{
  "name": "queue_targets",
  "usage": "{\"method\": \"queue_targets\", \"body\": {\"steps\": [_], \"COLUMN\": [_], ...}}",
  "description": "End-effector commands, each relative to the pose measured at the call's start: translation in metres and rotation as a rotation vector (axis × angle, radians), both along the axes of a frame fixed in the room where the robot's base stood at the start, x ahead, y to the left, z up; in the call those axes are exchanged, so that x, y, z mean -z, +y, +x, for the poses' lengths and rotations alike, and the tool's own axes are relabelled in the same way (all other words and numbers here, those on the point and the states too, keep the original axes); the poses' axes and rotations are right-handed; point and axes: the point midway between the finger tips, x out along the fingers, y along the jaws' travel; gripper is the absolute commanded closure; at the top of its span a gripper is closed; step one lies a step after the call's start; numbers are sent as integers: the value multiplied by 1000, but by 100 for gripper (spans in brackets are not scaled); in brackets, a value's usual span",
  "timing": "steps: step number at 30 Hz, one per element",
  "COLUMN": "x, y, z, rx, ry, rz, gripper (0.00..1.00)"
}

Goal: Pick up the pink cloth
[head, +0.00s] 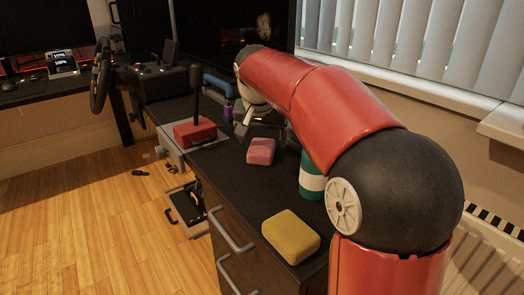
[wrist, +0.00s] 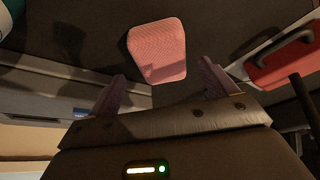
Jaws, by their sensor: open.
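The pink cloth (head: 261,151) is a small folded block lying on the dark desk top. In the wrist view the pink cloth (wrist: 157,51) lies just beyond the fingertips, a little left of centre between them. My gripper (wrist: 160,82) is open, with nothing between its fingers.
A red box with a black lever (head: 195,132) stands left of the cloth. A green and white cylinder (head: 312,178) stands to its right. A yellow sponge-like block (head: 291,236) lies nearer. The desk's drawer front (head: 225,240) drops to the wooden floor.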

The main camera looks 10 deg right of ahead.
Motion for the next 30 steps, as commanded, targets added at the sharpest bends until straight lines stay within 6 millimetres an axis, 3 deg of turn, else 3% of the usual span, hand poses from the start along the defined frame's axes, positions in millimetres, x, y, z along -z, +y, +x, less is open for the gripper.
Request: {"method": "queue_targets", "body": {"steps": [3, 7, 27, 30], "x": [20, 31, 37, 37], "y": [1, -1, -1, -1], "z": [6, 11, 12, 12], "rx": [-1, 0, 0, 0], "ry": [4, 2, 1, 1], "rz": [0, 0, 0, 0], "gripper": [15, 15, 15, 26]}}
